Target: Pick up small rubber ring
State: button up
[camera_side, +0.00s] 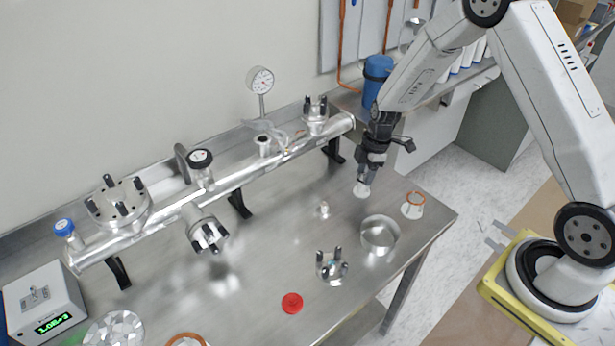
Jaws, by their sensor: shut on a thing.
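My gripper (365,181) points down over the right part of the steel bench, in front of the pipe's right end. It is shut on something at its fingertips. A small pale piece (361,191) shows right at the fingertips, but it is too small to tell whether this is the small rubber ring. A larger orange ring (187,336) lies at the bottom edge, partly cut off.
A long metal pipe assembly (240,179) with flanges and a gauge runs along the back. A round metal cup (380,237), a clamp-like flange (331,266) and a red disc (292,303) stand on the bench (270,250). A display box (42,303) is at the left.

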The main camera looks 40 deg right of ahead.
jog(key=shift+s+r, duration=0.1)
jog(key=shift+r, duration=1.5)
jog(key=s+a+r, duration=0.2)
jog(key=s+r, duration=0.8)
jog(key=s, duration=0.3)
jog(key=shift+s, duration=0.4)
jog(key=shift+w, duration=0.1)
